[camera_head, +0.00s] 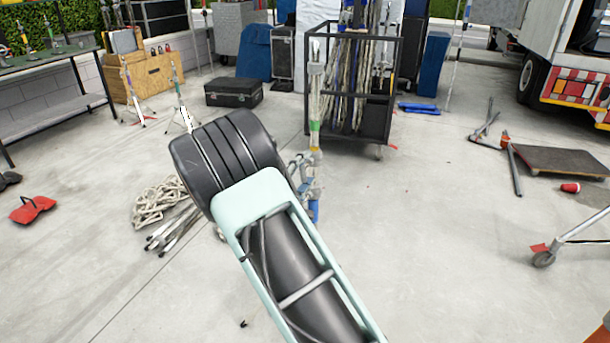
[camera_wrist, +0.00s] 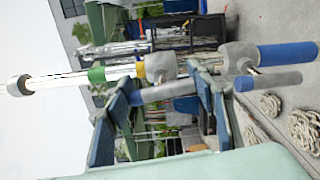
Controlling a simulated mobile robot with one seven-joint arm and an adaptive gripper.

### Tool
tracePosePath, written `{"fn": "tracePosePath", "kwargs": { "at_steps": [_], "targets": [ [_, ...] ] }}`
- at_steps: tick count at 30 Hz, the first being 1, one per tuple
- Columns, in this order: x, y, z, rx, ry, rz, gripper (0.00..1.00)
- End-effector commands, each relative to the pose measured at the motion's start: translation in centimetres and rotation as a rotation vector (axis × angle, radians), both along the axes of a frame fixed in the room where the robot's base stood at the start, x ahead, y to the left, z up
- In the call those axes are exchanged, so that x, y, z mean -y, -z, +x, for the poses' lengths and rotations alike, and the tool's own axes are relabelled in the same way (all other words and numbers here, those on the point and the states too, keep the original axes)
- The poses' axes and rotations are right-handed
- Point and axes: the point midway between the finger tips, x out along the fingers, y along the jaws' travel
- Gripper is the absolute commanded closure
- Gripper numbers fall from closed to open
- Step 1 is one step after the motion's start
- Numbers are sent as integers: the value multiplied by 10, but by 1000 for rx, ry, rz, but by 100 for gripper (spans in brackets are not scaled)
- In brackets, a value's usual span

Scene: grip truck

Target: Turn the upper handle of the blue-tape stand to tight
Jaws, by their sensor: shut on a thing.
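The blue-tape stand (camera_wrist: 285,55) lies sideways across the wrist view. Its pale pole carries green and yellow tape, grey collars and a blue section at the right. My gripper (camera_wrist: 162,90) has its two dark blue finger pads on either side of a grey handle (camera_wrist: 163,93) beside the yellow-taped collar, and is shut on it. A second handle (camera_wrist: 272,82) with a blue tip sticks out near the right collar, outside the fingers.
A black wheeled cage (camera_head: 395,75) of poles and ropes stands close behind the stand. Coiled rope (camera_head: 158,203) and metal legs lie left of my arm. A flat dolly (camera_head: 555,161) lies at right. The floor right of my arm is mostly clear.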

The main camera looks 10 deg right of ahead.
Motion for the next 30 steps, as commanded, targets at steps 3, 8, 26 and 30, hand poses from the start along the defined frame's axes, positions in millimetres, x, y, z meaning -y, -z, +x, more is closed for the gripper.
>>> {"fn": "tracePosePath", "kwargs": {
  "at_steps": [3, 8, 26, 30],
  "targets": [
    [0, 0, 0, 2, 1, 2, 73],
    [0, -1, 0, 2, 1, 2, 73],
    [-2, 0, -3, 0, -1, 2, 30],
    [-14, -1, -17, 1, -2, 3, 30]
  ]
}}
